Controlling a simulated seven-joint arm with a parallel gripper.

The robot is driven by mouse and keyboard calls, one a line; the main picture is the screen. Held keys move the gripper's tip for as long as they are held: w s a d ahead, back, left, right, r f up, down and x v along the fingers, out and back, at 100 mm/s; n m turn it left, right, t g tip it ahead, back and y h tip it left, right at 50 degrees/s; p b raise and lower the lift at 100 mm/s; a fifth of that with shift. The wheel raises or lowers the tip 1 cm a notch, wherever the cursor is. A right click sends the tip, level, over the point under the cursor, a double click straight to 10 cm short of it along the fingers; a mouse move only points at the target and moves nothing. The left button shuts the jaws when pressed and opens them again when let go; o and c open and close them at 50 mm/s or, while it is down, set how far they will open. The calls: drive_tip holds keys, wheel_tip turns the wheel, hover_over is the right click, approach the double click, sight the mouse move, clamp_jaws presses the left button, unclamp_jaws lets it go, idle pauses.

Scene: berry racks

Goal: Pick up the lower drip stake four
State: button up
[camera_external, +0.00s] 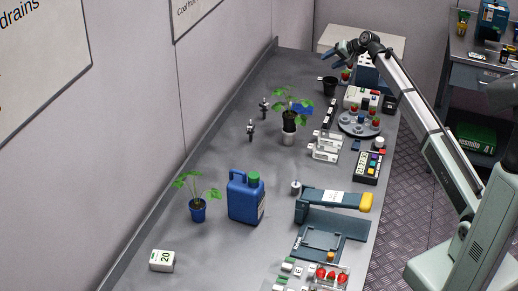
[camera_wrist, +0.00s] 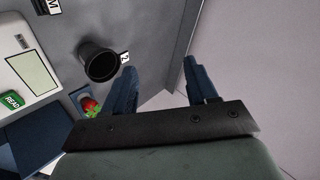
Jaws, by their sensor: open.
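I cannot make out a thing marked as drip stake four. Two small dark upright pieces stand near the wall side of the bench in the external view, a nearer one (camera_external: 250,131) and a farther one (camera_external: 264,107); I cannot tell if either is a stake. My gripper (camera_external: 331,50) is high over the far end of the bench, well away from both. In the wrist view my gripper (camera_wrist: 160,64) has its blue fingers apart with nothing between them.
A black cup (camera_wrist: 98,62) with a tag 2 is left of the fingers in the wrist view. A blue jug (camera_external: 243,200), a potted plant (camera_external: 198,213) and a stapler-like tool (camera_external: 330,199) stand on the bench. The wall side has clear room.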

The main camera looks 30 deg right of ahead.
drive_tip(key=s+a+f+n+g+h, duration=0.15)
drive_tip(key=a+n, duration=0.45)
drive_tip(key=a, duration=1)
drive_tip(key=n+g+h, duration=0.1)
drive_tip(key=n+h, duration=0.1)
drive_tip(key=n, duration=0.2)
approach(265, 104)
drive_tip(key=shift+n+y, duration=0.25)
drive_tip(key=shift+n, duration=0.05)
drive_tip(key=x, duration=1.1)
drive_tip(key=shift+d, duration=0.25)
drive_tip(key=c, duration=1)
